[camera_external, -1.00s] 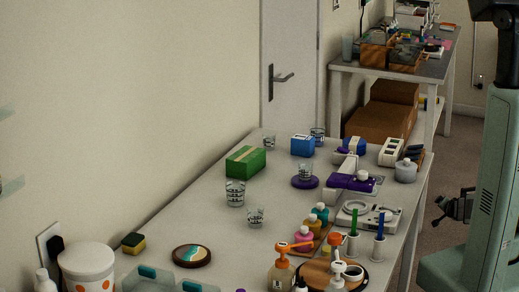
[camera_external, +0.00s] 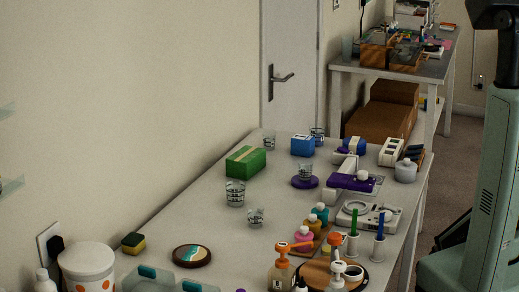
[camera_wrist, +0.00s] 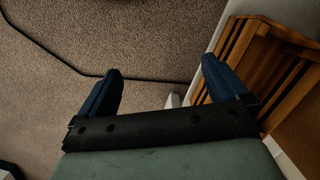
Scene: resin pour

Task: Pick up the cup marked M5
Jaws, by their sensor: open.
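Several small clear cups with dark markings stand on the table in the external view: a larger cup (camera_external: 235,194), a smaller cup (camera_external: 256,217) in front of it, a cup (camera_external: 305,171) on a purple disc, and two at the back, one behind the green box (camera_external: 269,142) and one by the blue box (camera_external: 318,135). The markings are too small to read, so I cannot tell which is M5. My gripper (camera_wrist: 160,67) is open and empty in the wrist view, over the floor, with blue fingers apart. In the external view it is mostly hidden at the right, off the table. No cup shows in the wrist view.
A green box (camera_external: 246,161), a blue box (camera_external: 303,146) and a purple device (camera_external: 352,181) stand near the cups. Pump bottles (camera_external: 282,272) crowd the front right. The table (camera_external: 190,219) is clear left of the cups. A wooden crate (camera_wrist: 262,62) shows in the wrist view.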

